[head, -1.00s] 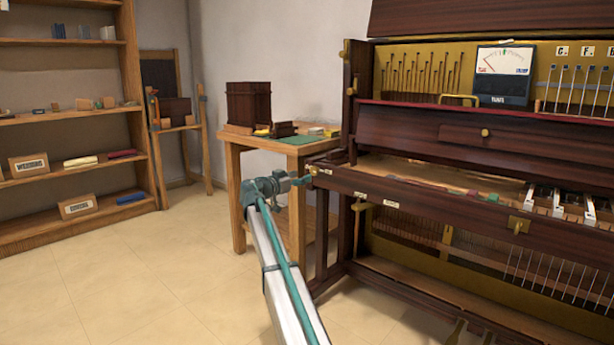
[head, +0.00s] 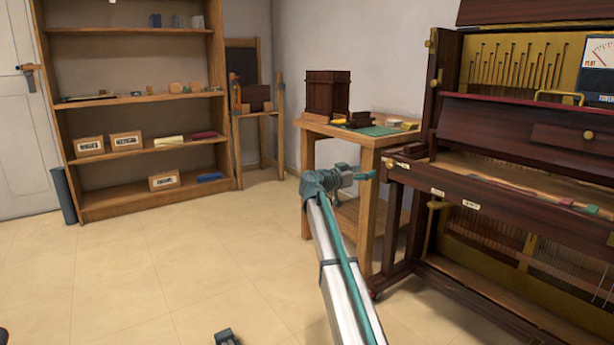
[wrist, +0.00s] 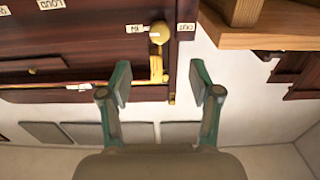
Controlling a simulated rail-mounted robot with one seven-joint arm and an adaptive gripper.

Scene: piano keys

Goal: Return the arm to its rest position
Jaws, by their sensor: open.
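My arm reaches up from the bottom of the head view to a teal wrist, and its end, my gripper (head: 366,175), points right in front of the wooden side table. In the wrist view my gripper (wrist: 160,84) has its two teal fingers wide apart with nothing between them. The dark wooden piano (head: 470,188) stands to the right of the gripper, with a small gap between them in the head view. In the wrist view the piano (wrist: 80,45) appears upside down beyond the fingers, with a brass knob (wrist: 160,32) and small labels.
The wooden side table (head: 372,142) carries a dark box (head: 326,92) and small items. A shelf unit (head: 217,100) and a wooden chair-like stand (head: 238,150) are behind. The tiled floor (head: 190,265) to the left is largely clear. A white door (head: 18,130) is at far left.

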